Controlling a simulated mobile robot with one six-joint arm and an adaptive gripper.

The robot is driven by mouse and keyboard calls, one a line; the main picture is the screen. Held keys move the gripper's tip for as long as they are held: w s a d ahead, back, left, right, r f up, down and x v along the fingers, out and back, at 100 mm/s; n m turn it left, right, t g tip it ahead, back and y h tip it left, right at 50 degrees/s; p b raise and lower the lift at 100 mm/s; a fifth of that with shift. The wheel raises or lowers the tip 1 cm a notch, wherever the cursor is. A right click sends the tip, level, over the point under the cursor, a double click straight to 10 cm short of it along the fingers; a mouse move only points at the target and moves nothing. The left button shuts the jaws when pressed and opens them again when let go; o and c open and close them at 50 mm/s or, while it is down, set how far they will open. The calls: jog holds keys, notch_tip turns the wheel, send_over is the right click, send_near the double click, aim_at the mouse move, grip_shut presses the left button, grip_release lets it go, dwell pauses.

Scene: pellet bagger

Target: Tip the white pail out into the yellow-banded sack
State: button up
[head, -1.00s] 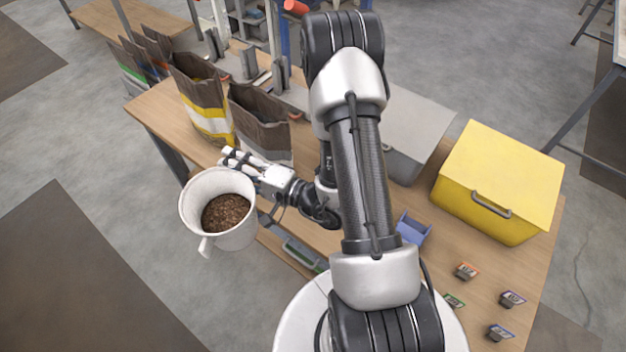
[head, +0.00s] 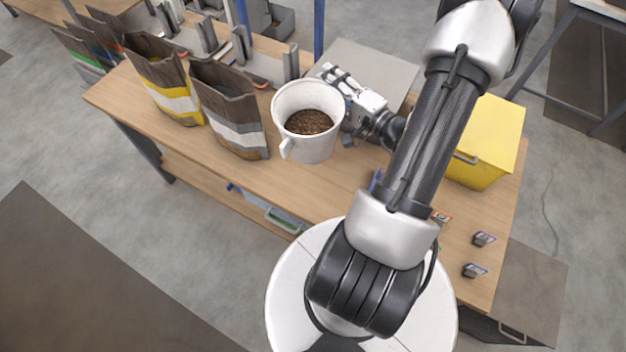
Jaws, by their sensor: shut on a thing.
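The white pail (head: 314,149) is upright with brown pellets (head: 309,122) inside. My gripper (head: 345,100) is shut on the pail at its right side and holds it above the bench, right of the sacks. The yellow-banded sack (head: 168,90) stands on the bench at the left, open at the top, with a yellow band over a pale one. A grey-and-white-banded sack (head: 233,113) stands between it and the pail. Where the fingers meet the pail is partly hidden.
More sacks (head: 86,52) stand on the left beyond the yellow-banded one. Grey metal uprights (head: 242,46) stand behind the sacks. A grey box (head: 362,66) and a yellow box (head: 488,145) are on the right. The wooden bench (head: 205,165) is bare along its front edge.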

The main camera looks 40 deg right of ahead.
jog(key=shift+s+d+r, duration=0.1)
jog(key=shift+s+d, duration=0.25)
jog(key=shift+d, duration=0.05)
notch_tip(320, 180, down, 20)
jog(key=b, duration=0.5)
jog(key=shift+r, duration=0.1)
jog(key=shift+c, duration=1.2)
jog(key=o, duration=1.5)
